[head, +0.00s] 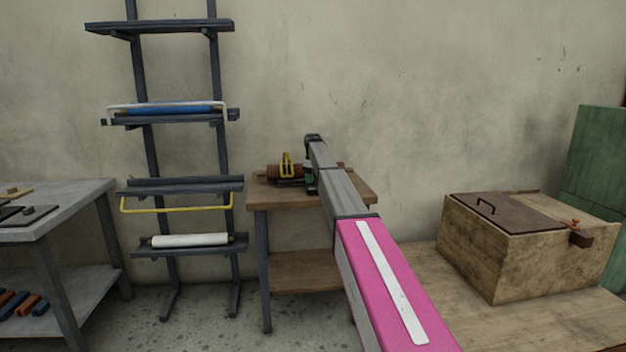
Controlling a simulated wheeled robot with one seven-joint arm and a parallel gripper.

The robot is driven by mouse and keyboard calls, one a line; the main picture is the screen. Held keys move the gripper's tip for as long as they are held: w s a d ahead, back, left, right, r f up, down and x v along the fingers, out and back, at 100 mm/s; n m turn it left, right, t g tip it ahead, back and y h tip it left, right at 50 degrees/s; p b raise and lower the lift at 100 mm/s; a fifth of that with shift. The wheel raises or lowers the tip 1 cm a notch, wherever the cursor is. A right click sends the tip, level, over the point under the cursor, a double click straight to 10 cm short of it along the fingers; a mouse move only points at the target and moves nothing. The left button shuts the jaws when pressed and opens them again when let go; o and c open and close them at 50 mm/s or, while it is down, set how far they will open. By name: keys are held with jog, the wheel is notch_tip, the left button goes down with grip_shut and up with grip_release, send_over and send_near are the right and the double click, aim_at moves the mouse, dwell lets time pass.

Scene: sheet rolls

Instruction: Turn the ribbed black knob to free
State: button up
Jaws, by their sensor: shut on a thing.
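My gripper (310,187) points down at the small wooden table, at the right of a brown roll (277,172) with a yellow bracket (286,164) over it. The jaws are small and dark in this view. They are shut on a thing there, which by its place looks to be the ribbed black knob. The knob itself is hidden by my gripper and arm, so I cannot see which way it is turned. A bit of the roll's fixture shows behind my arm, to its right.
The wooden table (272,196) bears the roll. A dark rack (180,187) with rolls stands left of it, and a grey bench (75,193) further left. A wooden box (478,247) sits on a bench at the right. The wall is close behind.

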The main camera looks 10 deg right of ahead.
jog(key=o, duration=0.9)
jog(key=shift+r, duration=0.1)
notch_tip(320, 180, up, 11)
jog(key=shift+f, duration=0.2)
